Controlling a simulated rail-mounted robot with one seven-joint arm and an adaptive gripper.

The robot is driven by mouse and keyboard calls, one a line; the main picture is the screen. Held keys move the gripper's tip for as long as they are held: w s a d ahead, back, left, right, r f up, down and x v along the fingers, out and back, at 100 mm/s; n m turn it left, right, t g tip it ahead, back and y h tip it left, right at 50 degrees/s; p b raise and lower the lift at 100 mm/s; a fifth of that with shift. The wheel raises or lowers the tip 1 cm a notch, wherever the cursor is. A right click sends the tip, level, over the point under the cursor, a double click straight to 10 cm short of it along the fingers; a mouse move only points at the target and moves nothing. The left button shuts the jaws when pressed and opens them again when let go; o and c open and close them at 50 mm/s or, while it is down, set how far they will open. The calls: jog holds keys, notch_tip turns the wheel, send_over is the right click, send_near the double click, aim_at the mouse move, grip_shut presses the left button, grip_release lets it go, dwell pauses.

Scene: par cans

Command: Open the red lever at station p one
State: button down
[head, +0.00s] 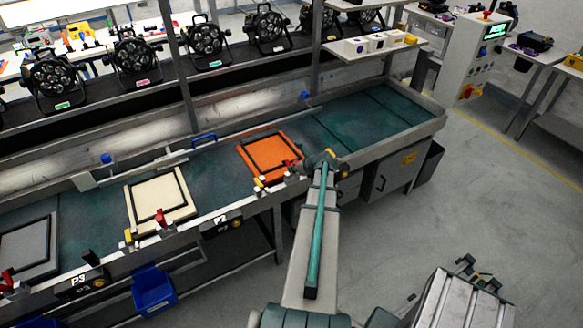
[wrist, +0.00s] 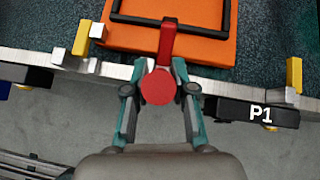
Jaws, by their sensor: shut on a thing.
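The red lever (wrist: 165,45) at station P1 shows in the wrist view, with a round red knob (wrist: 158,87) at its near end. Its arm reaches over the edge of an orange plate (wrist: 203,38) with a black frame on it. My gripper (wrist: 160,72) has its fingers on both sides of the lever by the knob and is shut on it. The P1 label (wrist: 261,113) is to the right on the bench edge. In the head view the orange plate (head: 253,146) lies on the bench, and my gripper (head: 308,166) is at its right front corner. My arm partly hides the lever there.
Yellow blocks stand left (wrist: 81,38) and right (wrist: 294,75) of the lever. A cream plate (head: 150,187) at P2 and a grey plate (head: 25,240) at P3 lie left along the bench. Stage lights stand behind. The bench right of the orange plate is clear.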

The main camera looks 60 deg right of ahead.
jog(key=c, duration=0.9)
grip_release()
jog(key=shift+c, duration=0.2)
jog(key=v, duration=1.2)
